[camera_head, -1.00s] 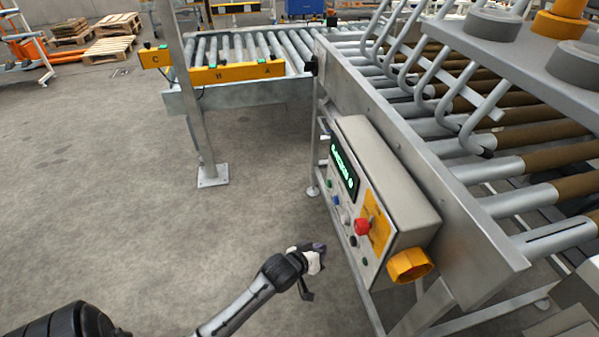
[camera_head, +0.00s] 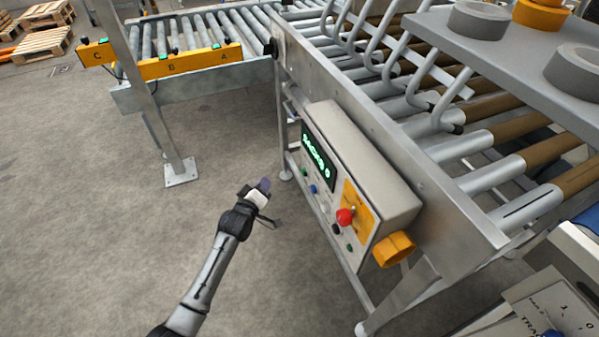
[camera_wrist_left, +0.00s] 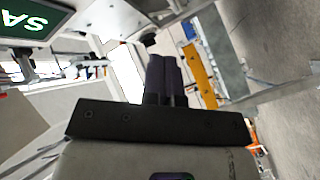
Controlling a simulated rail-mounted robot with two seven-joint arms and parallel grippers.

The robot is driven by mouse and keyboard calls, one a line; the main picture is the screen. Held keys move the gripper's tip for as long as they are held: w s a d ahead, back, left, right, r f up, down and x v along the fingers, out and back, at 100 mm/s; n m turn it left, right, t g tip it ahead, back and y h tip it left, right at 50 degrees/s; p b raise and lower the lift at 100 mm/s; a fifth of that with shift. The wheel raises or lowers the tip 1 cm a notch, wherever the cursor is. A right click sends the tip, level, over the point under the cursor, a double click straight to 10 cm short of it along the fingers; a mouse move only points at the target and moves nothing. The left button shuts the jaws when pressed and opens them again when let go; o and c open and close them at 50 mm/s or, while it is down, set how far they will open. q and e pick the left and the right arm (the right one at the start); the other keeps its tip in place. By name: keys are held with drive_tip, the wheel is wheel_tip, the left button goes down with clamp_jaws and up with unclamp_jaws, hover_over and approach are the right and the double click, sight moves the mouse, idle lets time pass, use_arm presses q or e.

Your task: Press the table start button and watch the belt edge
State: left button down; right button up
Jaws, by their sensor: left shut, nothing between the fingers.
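The control box (camera_head: 365,165) is fixed to the near side of the roller table. Its face carries a lit green display (camera_head: 318,158). Below are a green button (camera_head: 304,172), a blue button (camera_head: 313,189), other small buttons and a red mushroom button (camera_head: 345,217) on a yellow plate. No readable label shows which is start. My left gripper (camera_head: 262,186) is shut and empty, left of the button row and apart from it. Its closed dark fingers (camera_wrist_left: 163,78) show in the left wrist view, with part of the display (camera_wrist_left: 27,22). My right gripper is not in view.
The table's metal side rail (camera_head: 400,130) runs along the rollers (camera_head: 530,205). Bent metal bars and a grey shelf (camera_head: 520,50) with rings overhang it. A second conveyor with a yellow lettered strip (camera_head: 190,62) and a steel post (camera_head: 140,95) stand behind.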

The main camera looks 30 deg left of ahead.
sight(304, 172)
use_arm(q)
drive_tip(key=w+d+b, duration=0.3)
drive_tip(key=w+d, duration=0.2)
drive_tip(key=w, duration=0.2)
drive_tip(key=shift+w, duration=0.15)
idle(0.5)
idle(1.0)
idle(0.8)
drive_tip(key=shift+w, duration=0.15)
